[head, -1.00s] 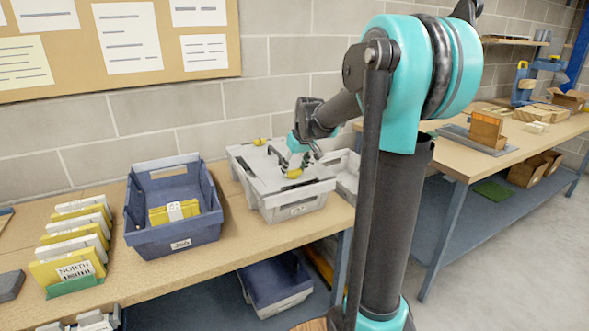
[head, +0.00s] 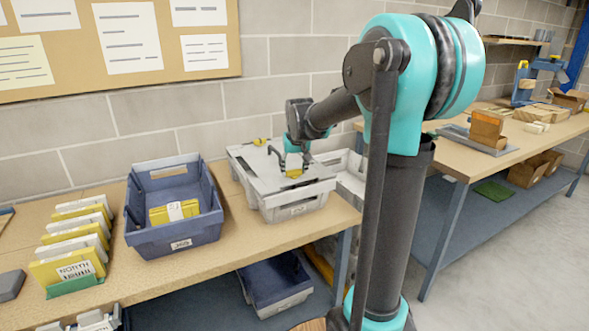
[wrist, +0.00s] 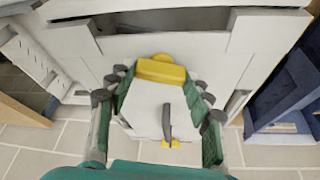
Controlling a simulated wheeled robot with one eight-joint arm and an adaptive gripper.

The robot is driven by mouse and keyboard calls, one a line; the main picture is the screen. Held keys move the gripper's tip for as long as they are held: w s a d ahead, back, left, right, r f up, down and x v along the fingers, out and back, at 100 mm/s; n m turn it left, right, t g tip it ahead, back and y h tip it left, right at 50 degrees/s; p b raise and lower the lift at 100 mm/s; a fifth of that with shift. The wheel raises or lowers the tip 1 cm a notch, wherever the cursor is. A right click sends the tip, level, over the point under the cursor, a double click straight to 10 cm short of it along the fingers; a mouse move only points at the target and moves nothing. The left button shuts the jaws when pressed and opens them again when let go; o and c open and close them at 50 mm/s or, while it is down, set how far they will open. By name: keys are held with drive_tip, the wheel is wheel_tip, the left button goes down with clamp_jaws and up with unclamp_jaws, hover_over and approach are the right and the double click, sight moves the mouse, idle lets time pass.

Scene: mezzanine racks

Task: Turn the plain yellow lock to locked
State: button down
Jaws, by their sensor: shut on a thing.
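A grey lidded case (head: 285,200) stands on the near bench, with a yellow lock (head: 294,174) near the front edge of its lid. My gripper (head: 296,161) is down at this lock; in the wrist view my gripper (wrist: 159,84) has its green fingers on either side of the yellow lock (wrist: 160,70) and is shut on it. A second, smaller yellow piece (head: 260,141) sits at the lid's back edge, and it also shows in the wrist view (wrist: 175,144) by a dark bar. The fingers partly hide the front lock, and I cannot read its setting.
A blue bin (head: 150,241) with yellow packets stands left of the case. A row of yellow and white cards (head: 75,265) is farther left. An open grey bin (head: 350,177) is just right of the case. The brick wall (head: 190,110) rises close behind.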

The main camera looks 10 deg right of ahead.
drive_tip(key=m+h, duration=0.1)
drive_tip(key=m, duration=0.2)
drive_tip(key=m+h, duration=0.1)
drive_tip(key=m, duration=0.3)
drive_tip(key=shift+w+a+g+h, duration=0.1)
drive_tip(key=shift+a+g+h, duration=0.1)
drive_tip(key=shift+g+h, duration=0.2)
drive_tip(key=m+g, duration=0.1)
drive_tip(key=m, duration=0.3)
drive_tip(key=shift+h, duration=0.4)
drive_tip(key=shift+w+a+m+g+h, duration=0.1)
drive_tip(key=shift+m+g+h, duration=0.45)
drive_tip(key=shift+m, duration=1.15)
drive_tip(key=shift+g+y, duration=0.25)
drive_tip(key=c, duration=0.6)
unclamp_jaws()
drive_tip(key=shift+c, duration=0.2)
drive_tip(key=shift+r, duration=0.1)
